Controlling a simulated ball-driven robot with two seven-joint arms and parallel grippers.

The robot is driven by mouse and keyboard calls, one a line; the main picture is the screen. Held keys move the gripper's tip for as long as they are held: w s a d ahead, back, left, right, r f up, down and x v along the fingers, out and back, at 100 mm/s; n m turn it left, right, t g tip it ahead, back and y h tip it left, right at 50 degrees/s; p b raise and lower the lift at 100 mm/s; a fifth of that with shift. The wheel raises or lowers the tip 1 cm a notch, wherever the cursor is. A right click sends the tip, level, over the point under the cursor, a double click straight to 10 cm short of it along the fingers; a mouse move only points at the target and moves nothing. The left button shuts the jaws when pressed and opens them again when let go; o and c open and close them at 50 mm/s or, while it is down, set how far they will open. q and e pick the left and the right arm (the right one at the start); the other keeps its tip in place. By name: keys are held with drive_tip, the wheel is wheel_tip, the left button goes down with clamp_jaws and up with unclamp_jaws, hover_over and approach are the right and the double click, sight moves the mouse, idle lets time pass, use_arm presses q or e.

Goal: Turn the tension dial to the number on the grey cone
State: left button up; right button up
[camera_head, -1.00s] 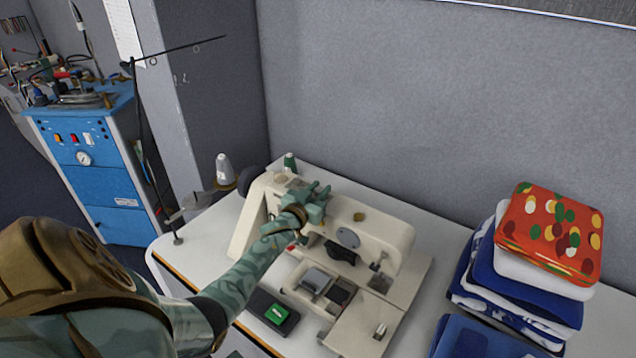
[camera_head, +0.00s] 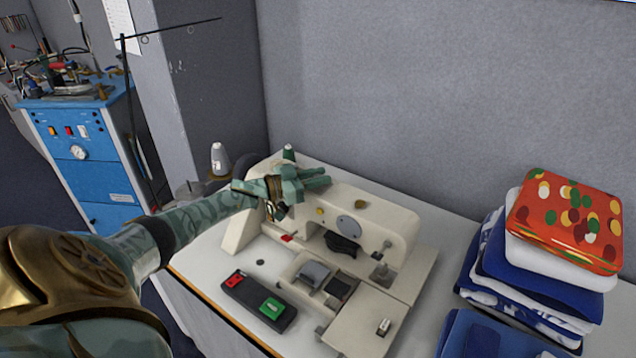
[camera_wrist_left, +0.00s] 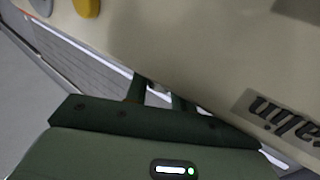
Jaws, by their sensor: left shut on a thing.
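The cream sewing machine (camera_head: 385,226) stands on the white table. My left gripper (camera_head: 322,180) is at the top of the machine's arm, its fingers pointing right. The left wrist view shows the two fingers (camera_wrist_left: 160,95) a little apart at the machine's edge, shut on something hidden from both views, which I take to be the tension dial. No dial number can be read. The grey cone (camera_head: 219,160) stands upright behind and left of the machine; its marking is too small to read. My right gripper is not in view.
A black pedal box with a red and a green button (camera_head: 271,307) lies before the machine. Folded cloths (camera_head: 535,275) are stacked at the right, with a red patterned one (camera_head: 570,222) on top. A green cone (camera_head: 289,153) stands behind my gripper. A thin dark stand (camera_head: 133,95) rises at the left.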

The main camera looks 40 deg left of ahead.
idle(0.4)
use_arm(q)
drive_tip(key=o, duration=1)
drive_tip(key=shift+w, duration=0.1)
drive_tip(key=shift+c, duration=0.2)
drive_tip(key=p+v, duration=0.1)
drive_tip(key=v, duration=1.5)
drive_tip(key=shift+a+p, duration=0.25)
drive_tip(key=shift+p, duration=0.15)
